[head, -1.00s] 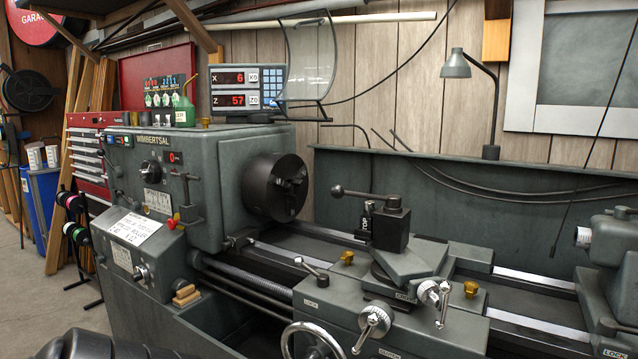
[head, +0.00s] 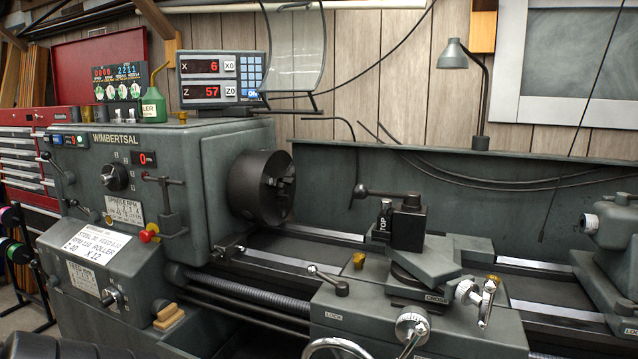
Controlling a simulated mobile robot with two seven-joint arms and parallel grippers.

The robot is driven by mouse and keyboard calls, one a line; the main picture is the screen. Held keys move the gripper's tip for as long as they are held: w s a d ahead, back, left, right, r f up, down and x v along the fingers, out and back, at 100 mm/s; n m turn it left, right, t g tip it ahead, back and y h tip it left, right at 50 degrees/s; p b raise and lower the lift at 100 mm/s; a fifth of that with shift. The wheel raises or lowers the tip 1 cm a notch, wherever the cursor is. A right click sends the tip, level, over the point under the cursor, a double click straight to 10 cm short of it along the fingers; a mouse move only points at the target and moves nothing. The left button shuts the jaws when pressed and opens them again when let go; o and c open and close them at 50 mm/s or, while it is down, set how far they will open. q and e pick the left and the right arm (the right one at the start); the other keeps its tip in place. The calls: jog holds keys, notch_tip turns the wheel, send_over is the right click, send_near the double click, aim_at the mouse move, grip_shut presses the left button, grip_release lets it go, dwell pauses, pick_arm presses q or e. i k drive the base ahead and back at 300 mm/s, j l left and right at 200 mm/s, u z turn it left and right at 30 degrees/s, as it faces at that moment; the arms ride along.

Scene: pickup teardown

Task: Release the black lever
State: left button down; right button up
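The lathe (head: 222,150) fills the head view. A black lever (head: 382,195) with a ball end (head: 361,190) sticks out to the left from the top of the dark tool post (head: 408,226). Other dark levers show on the headstock: one at its left side (head: 62,172) and a T-shaped one (head: 165,184) above a red and yellow knob (head: 149,233). I cannot tell from the picture alone which lever the task means. Nothing is seen touching any of them. Neither of my grippers is in view.
The round chuck (head: 247,188) stands left of the tool post, and the tailstock (head: 610,235) is at the right edge. A clear guard (head: 292,50), a digital readout (head: 217,79) and a desk lamp (head: 455,55) stand behind. A red tool chest (head: 22,165) is at the left.

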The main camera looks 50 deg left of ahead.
aim_at(360, 191)
jog(key=k+j, duration=0.15)
jog(key=j, duration=0.15)
jog(key=k+j, duration=0.15)
jog(key=j, duration=0.2)
jog(key=k+j, duration=0.1)
jog(key=j, duration=0.2)
jog(key=k+j, duration=0.15)
jog(key=j, duration=0.2)
